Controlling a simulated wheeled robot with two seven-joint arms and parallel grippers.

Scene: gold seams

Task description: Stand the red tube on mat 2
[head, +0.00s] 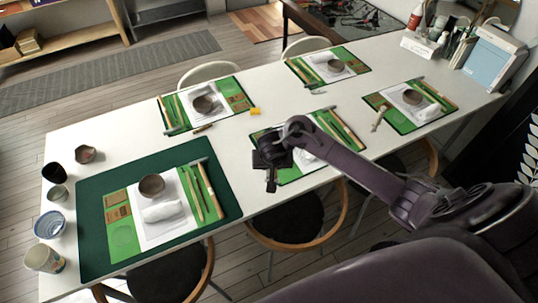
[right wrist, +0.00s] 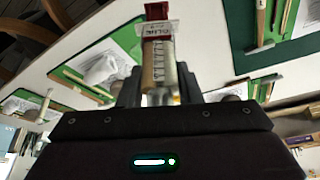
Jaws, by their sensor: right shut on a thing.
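My right gripper (head: 268,168) hangs over the table's front edge beside the middle green mat (head: 290,178), partly covering it. In the right wrist view my right gripper (right wrist: 159,92) is shut on a tube with a red end, a white lettered band and a tan body, the red tube (right wrist: 158,48). The tube sticks out beyond the fingers. In the head view I cannot make it out against the dark gripper. Several green mats lie on the white table; I can read no number on them, so I cannot tell which is mat 2. My left gripper is not in view.
A dark green mat (head: 92,240) at front left bears a bowl (head: 152,187), a white wrapped lump and tools. Cups stand along the left edge. A small yellow block (head: 255,111) lies mid-table. White table (head: 230,155) shows bare between the mats.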

